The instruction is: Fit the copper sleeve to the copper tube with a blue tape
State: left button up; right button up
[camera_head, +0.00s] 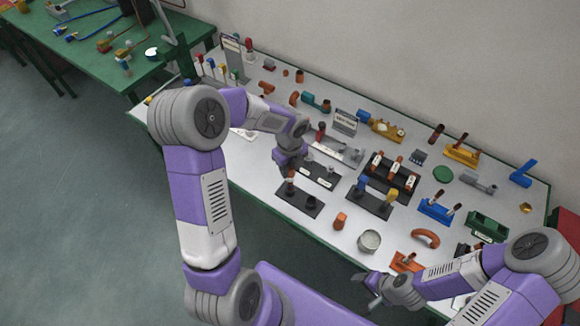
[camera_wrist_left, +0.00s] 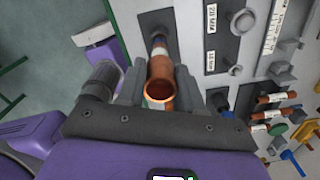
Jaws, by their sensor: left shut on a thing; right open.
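My left gripper (camera_head: 289,166) is over the near black base (camera_head: 284,198) in the head view. In the left wrist view, its fingers (camera_wrist_left: 157,88) are shut on the copper sleeve (camera_wrist_left: 161,90), whose open round end faces the camera. A copper tube with a pale band (camera_wrist_left: 158,52) shows just beyond the sleeve, roughly in line with it. I cannot tell whether the sleeve is around this tube or only close to it. My right gripper (camera_head: 374,290) is open and empty near the table's front edge.
Copper tubes with pale bands stand on a black rack (camera_head: 413,187) to the right. Many fittings crowd the back of the white table.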

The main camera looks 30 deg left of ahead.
aim_at(290, 170)
dwell(0.4)
pick_arm(q)
jog(key=shift+f+b, duration=0.85)
jog(key=shift+f, duration=0.75)
jog(key=o, duration=1)
jog(key=shift+c, duration=0.2)
jog(key=shift+r, duration=0.1)
notch_tip(290, 170, up, 8)
jog(key=shift+f+p, duration=0.25)
jog(key=shift+p, duration=0.5)
jog(key=shift+s+f, duration=0.1)
